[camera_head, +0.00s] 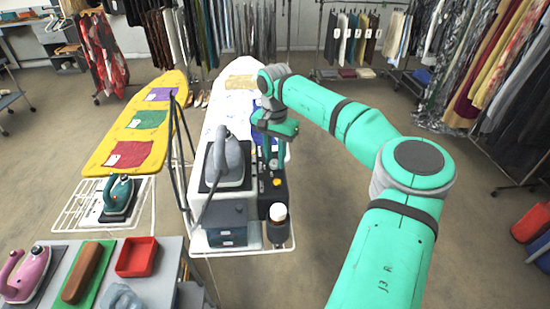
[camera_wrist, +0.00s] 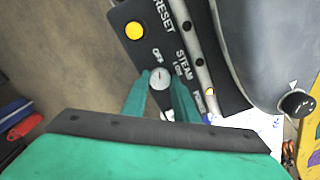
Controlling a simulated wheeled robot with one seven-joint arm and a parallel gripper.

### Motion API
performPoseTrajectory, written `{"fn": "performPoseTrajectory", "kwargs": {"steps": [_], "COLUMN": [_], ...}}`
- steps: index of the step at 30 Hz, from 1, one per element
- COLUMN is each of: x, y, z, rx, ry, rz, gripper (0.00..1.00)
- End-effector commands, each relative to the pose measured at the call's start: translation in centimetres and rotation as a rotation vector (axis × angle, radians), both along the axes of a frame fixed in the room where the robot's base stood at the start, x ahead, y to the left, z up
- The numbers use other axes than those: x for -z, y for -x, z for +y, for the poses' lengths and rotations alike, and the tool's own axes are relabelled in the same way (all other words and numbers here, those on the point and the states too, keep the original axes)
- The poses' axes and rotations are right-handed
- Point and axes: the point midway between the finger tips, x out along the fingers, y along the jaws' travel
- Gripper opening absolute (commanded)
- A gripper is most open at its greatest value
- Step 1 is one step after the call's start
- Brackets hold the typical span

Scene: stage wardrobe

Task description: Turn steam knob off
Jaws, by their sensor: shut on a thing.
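The steam knob (camera_wrist: 160,79) is a small, pale round dial on a black control panel (camera_wrist: 150,12) in the wrist view. The words OFF, STEAM and LOW are printed around it. My gripper (camera_wrist: 160,92) is shut on the knob, one green finger on each side. In the head view my gripper (camera_head: 270,163) reaches down to the panel (camera_head: 268,201) beside the white ironing board, and the knob is hidden there.
A yellow button (camera_wrist: 134,30) sits beside RESET. A large grey iron (camera_head: 229,160) stands left of my gripper. A bottle with a white cap (camera_head: 277,212) stands at the panel's near end. A yellow ironing board (camera_head: 170,86) is further left. Open floor lies right of my arm.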

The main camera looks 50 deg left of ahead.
Motion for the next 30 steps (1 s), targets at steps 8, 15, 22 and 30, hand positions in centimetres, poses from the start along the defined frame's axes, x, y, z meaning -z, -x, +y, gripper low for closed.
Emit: {"fn": "performPoseTrajectory", "kwargs": {"steps": [8, 15, 22, 30], "x": [0.01, 0.02, 0.03, 0.02], "y": [0.45, 0.46, 0.45, 0.18], "z": [0.17, 0.17, 0.16, 0.03], "rx": [-0.066, -0.073, -0.072, -0.067], "ry": [-0.001, 0.0, 0.0, 0.0], "rz": [0.008, 0.007, 0.007, 0.003], "gripper": [0.04, 0.04, 0.38, 0.45]}}
